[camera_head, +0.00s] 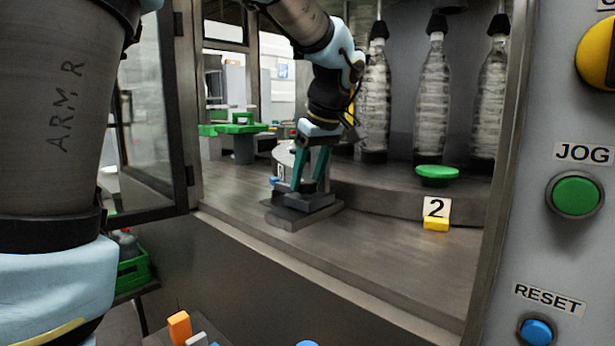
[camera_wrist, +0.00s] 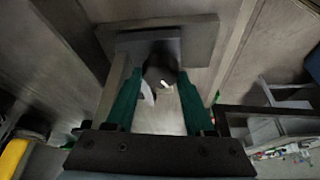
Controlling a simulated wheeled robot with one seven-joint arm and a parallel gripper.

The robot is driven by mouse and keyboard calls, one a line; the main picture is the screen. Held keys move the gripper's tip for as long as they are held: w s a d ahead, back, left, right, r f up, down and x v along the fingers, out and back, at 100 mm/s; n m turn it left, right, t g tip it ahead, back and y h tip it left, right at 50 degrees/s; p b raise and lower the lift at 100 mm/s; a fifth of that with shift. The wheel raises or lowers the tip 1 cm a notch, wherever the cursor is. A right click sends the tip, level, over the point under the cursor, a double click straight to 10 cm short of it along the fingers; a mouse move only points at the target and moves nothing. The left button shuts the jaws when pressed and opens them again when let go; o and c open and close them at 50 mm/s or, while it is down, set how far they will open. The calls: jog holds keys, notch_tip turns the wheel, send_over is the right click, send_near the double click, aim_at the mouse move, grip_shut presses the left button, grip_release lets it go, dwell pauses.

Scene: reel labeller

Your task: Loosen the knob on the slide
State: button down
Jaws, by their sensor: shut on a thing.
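The slide is a grey stepped metal block (camera_head: 290,213) on the machine bed, and its plates also show in the wrist view (camera_wrist: 200,35). The knob (camera_wrist: 160,66) is dark and round, with a small white mark near it, and stands at the slide's edge in the wrist view. My gripper (camera_head: 303,188) points down over the slide. Its green fingers (camera_wrist: 160,82) are on either side of the knob, shut on it. In the head view the fingers hide the knob. How tight the knob sits cannot be told.
Clear bottles (camera_head: 436,100) stand behind on a raised curved ledge with a green disc (camera_head: 437,173). A yellow block (camera_head: 436,224) sits under a "2" label. The door frame (camera_head: 184,100) bounds the opening on the left, the button panel (camera_head: 560,240) on the right.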

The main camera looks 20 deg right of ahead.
jog(key=shift+c, duration=1.3)
grip_release()
